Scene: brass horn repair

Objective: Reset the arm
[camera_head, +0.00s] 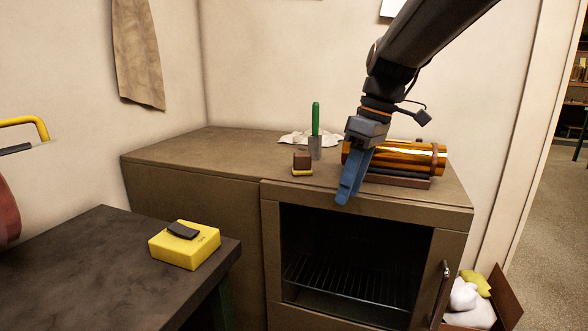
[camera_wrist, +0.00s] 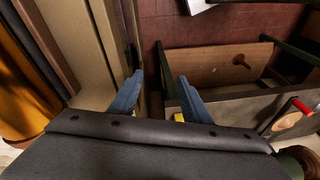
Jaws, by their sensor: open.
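My gripper (camera_head: 346,192) points down at the front edge of the brown cabinet (camera_head: 235,146). Its blue fingers show in front of the brass cylinder (camera_head: 415,156), which lies on a dark support on the cabinet top. In the wrist view my gripper (camera_wrist: 160,80) has its two blue fingers spread, with nothing between them. The brass cylinder (camera_wrist: 22,90) shows there at the left edge, apart from the fingers.
A green-handled tool (camera_head: 316,118) stands upright in a grey holder by a pale cloth (camera_head: 294,138) and a small brown block (camera_head: 302,161). The cabinet front shows a wire rack (camera_head: 350,278) inside. A yellow box (camera_head: 184,246) sits on the dark table (camera_head: 95,275). An open carton (camera_head: 510,300) stands at right.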

